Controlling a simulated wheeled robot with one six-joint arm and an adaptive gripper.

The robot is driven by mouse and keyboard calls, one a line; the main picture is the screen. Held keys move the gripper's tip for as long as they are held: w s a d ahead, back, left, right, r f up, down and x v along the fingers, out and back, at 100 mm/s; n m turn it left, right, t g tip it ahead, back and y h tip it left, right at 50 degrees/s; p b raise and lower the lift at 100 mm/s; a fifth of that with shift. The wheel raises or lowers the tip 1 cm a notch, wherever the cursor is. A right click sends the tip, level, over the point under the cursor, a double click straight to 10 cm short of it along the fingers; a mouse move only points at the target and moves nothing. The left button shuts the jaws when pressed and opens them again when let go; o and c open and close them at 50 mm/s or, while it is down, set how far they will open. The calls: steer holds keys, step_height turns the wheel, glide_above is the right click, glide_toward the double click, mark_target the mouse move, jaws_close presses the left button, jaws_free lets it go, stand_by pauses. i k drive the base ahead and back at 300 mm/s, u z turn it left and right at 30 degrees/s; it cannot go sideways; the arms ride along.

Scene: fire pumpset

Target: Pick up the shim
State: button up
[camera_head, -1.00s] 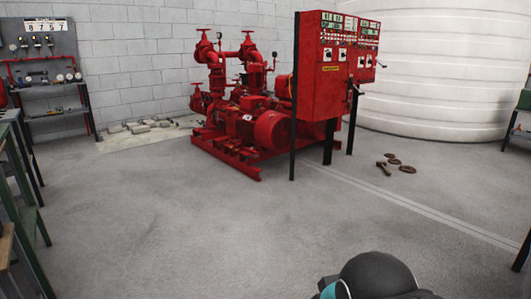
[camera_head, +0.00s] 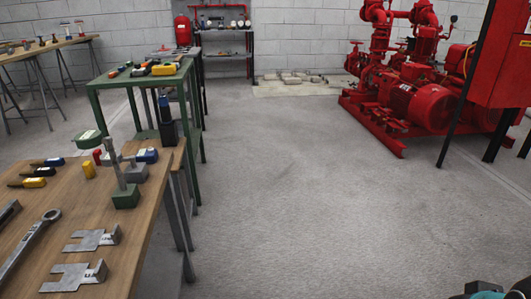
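Two flat grey metal plates with slots cut in one end, which look like shims, lie on the wooden table at the lower left. The farther shim (camera_head: 91,239) lies behind the nearer shim (camera_head: 74,277), and the two are apart. Each has a small raised tab or mark at its right end, too small to read. My gripper is not in view. Only a small dark and teal part of my arm shows at the bottom right corner, far from the shims.
The wooden table (camera_head: 128,240) also holds a wrench (camera_head: 28,243), a stand with a green base (camera_head: 125,195) and several small tools. A green table (camera_head: 140,80) stands behind it. The red pumpset (camera_head: 420,100) is at the right. The middle floor (camera_head: 300,190) is clear.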

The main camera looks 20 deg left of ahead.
mark_target(92, 238)
steer(key=u, duration=1.6)
steer(key=k, duration=0.2)
steer(key=u, duration=0.8)
steer(key=i, duration=0.4)
steer(key=z, duration=0.2)
